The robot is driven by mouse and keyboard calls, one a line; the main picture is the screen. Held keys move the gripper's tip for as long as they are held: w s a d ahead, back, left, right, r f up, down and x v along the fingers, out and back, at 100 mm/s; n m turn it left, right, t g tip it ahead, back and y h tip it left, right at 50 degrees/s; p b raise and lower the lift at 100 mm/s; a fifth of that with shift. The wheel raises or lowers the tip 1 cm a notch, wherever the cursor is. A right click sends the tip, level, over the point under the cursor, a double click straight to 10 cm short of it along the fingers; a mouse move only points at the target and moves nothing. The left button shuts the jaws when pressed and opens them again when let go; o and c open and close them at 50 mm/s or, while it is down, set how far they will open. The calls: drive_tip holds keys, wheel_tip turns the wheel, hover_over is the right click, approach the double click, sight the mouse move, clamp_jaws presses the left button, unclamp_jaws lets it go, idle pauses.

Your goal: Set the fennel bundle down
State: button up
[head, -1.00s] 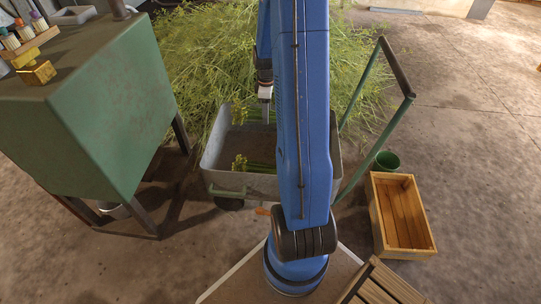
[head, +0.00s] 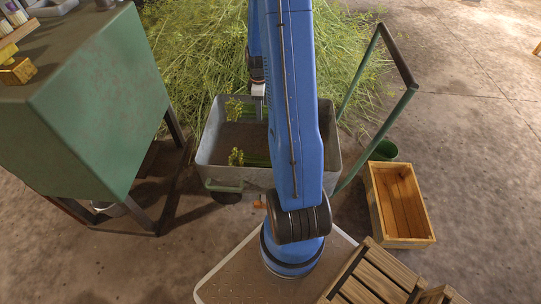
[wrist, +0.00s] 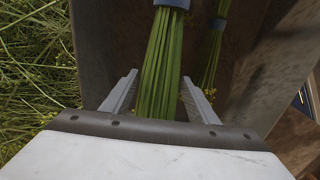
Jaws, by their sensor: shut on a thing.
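The held fennel bundle (wrist: 160,65) has green stalks and a blue band, and it runs between the two fingers of my gripper (wrist: 159,97) in the wrist view. My gripper is shut on it. In the head view my gripper (head: 258,93) is over the far part of a grey cart tub (head: 205,140), partly behind my blue arm. Leafy tops of this bundle (head: 234,108) show left of the gripper. A second bundle (head: 236,157) lies nearer in the tub; its banded stalks (wrist: 212,45) show at right in the wrist view. Contact between the held bundle and the tub floor cannot be told.
A big heap of cut fennel (head: 190,45) lies behind the cart. A green metal cabinet (head: 100,100) stands left. Wooden slats (head: 368,285) are at lower right.

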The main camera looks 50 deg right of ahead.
hover_over(261, 144)
drive_tip(key=f, duration=1.8)
drive_tip(key=shift+d+f, duration=0.1)
drive_tip(key=shift+d, duration=0.1)
drive_tip(key=o, duration=1.2)
drive_tip(key=shift+f, duration=0.1)
drive_tip(key=shift+o, duration=0.2)
